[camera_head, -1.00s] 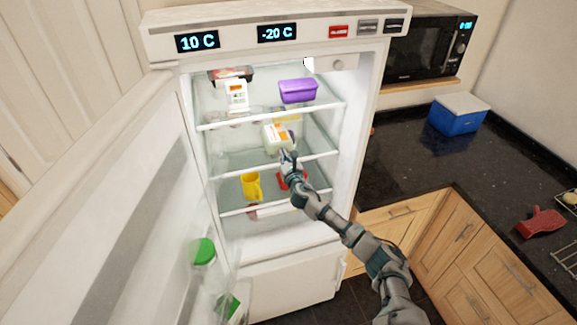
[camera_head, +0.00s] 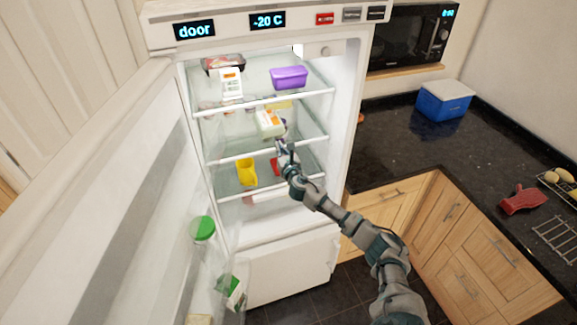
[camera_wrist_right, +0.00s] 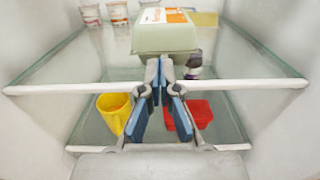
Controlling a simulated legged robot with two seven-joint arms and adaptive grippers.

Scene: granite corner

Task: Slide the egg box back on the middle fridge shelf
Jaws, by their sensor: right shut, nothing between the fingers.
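The egg box (camera_head: 268,123), pale green with a white and orange label, sits on the middle fridge shelf (camera_head: 232,157), behind its front edge. In the right wrist view the egg box (camera_wrist_right: 165,38) is straight ahead, beyond the glass shelf's front rim. My right gripper (camera_head: 281,146) is shut and empty at the front of that shelf, just before the box. In the wrist view its fingertips (camera_wrist_right: 160,62) meet in front of the box's lower edge; I cannot tell whether they touch it. My left gripper is not in view.
A dark-capped item (camera_wrist_right: 194,62) stands right of the box. Below are a yellow mug (camera_wrist_right: 114,110) and a red container (camera_wrist_right: 200,112). A purple tub (camera_head: 289,77) is on the top shelf. The open fridge door (camera_head: 130,200) bounds the left; the fridge wall bounds the right.

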